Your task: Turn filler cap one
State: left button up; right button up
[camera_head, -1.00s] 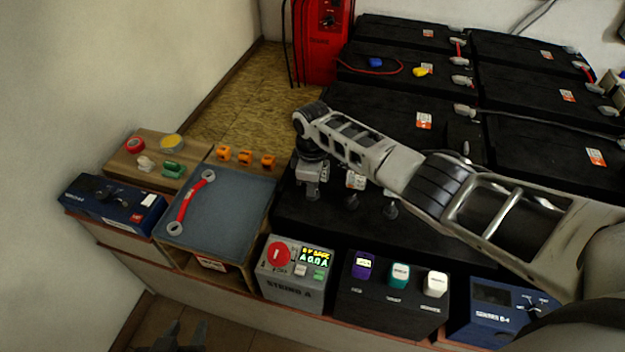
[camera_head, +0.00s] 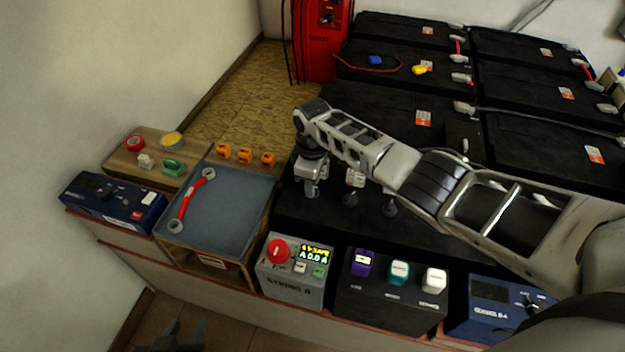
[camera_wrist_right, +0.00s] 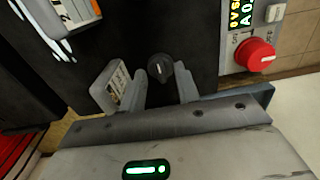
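My right gripper (camera_head: 312,190) points down over the near left part of the front black battery (camera_head: 425,238). In the right wrist view its fingers (camera_wrist_right: 163,88) stand apart on both sides of a black filler cap (camera_wrist_right: 158,68) with a pale pointer line. A gap shows on each side, so the fingers do not appear closed on it. In the head view the gripper hides this cap. Two more dark caps stand to the right, one nearer (camera_head: 350,198) and one further right (camera_head: 390,208). My left gripper (camera_head: 182,336) is low at the bottom edge, its fingers apart and empty.
A grey box with a red knob (camera_head: 279,251) and lit display stands in front of the battery. A black box with coloured switches (camera_head: 392,298) is beside it.

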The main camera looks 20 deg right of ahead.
notch_tip(320, 180, up, 4)
jog(key=shift+r+p, duration=0.25)
jog(key=shift+p, duration=0.4)
pick_arm(q)
jog(key=shift+a+r, duration=0.2)
jog(key=shift+r, duration=0.1)
pick_arm(e)
notch_tip(320, 180, up, 11)
jog(key=shift+r, duration=0.2)
